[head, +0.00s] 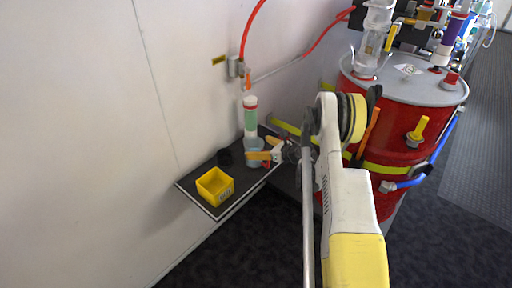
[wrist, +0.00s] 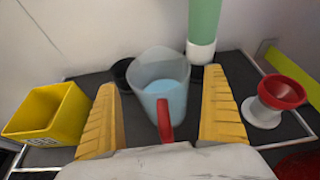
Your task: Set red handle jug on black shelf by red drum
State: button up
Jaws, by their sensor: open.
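The clear jug with a red handle (wrist: 164,85) holds light blue liquid and stands upright on the black shelf (wrist: 235,128), its handle turned toward the wrist camera. In the head view the jug (head: 253,146) is partly hidden by my gripper (head: 262,156), on the shelf (head: 208,206) against the wall. My gripper's two yellow fingers (wrist: 160,82) are open, one on each side of the jug, with visible gaps between. The red drum (head: 395,120) stands to the right of the shelf, partly behind my arm.
A yellow bin (wrist: 48,112) sits left of the jug. A black round cup (wrist: 122,72) and a green-and-white cylinder (wrist: 204,30) stand behind it. A red-and-white funnel-like piece (wrist: 272,102) is at right. Glassware (head: 372,45) stands on the drum.

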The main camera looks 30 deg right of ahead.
jog(key=p+v, duration=0.2)
jog(key=v, duration=0.8)
jog(key=s+a+r+n+g+h, duration=0.1)
jog(key=s+a+r+n+g, duration=0.1)
jog(key=a+r+n, duration=0.7)
jog(key=s+a+r+n+g, duration=0.2)
jog(key=a+r+n, duration=0.3)
jog(key=a+r, duration=0.45)
jog(key=s+a+r+n+h, duration=0.1)
jog(key=s+a+r+n, duration=0.1)
jog(key=s+n, duration=0.4)
jog(key=s+a+r+n+g+h, duration=0.1)
jog(key=s+a+r+n, duration=0.2)
jog(key=s+n, duration=0.3)
jog(key=s+a+r+n+h, duration=0.1)
jog(key=s+n, duration=0.4)
jog(key=s, duration=0.7)
jog(key=shift+a+r+n+g, duration=0.3)
jog(key=shift+a+r+n, duration=0.1)
jog(key=shift+a+r, duration=0.55)
jog(key=shift+a+f, duration=0.1)
jog(key=shift+a, duration=0.05)
